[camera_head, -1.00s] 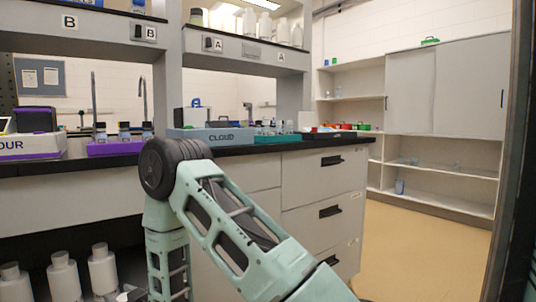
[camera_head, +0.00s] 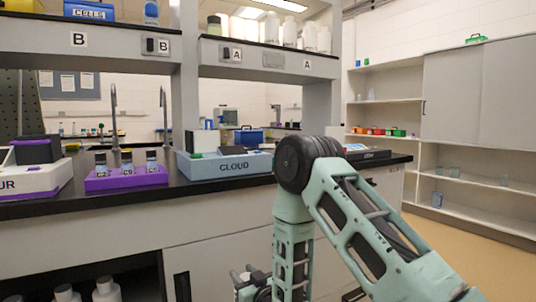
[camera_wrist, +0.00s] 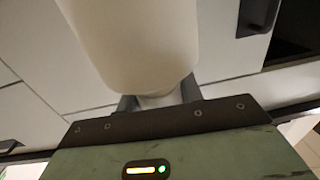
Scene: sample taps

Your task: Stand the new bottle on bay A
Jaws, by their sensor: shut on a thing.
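My gripper (camera_wrist: 158,102) is shut on a white bottle (camera_wrist: 135,40) in the wrist view. The fingers sit around the bottle's narrower end, and the rest of it runs out of the top of the picture. In the head view my gripper shows only partly, low beside my arm, and the bottle cannot be made out clearly there. Bay A is the upper shelf section (camera_head: 270,68) with A labels on its front edge, at upper centre. Several white bottles (camera_head: 290,33) stand on it. My gripper is well below this shelf, in front of the lower cabinets.
The black counter (camera_head: 190,197) carries a blue CLOUD tray (camera_head: 225,166) and a purple rack (camera_head: 125,181) of small vials. Bay B (camera_head: 110,42) is to the left, holding a blue CELLS box (camera_head: 88,11). White bottles (camera_head: 106,290) stand in the open lower cupboard. Floor shows at right.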

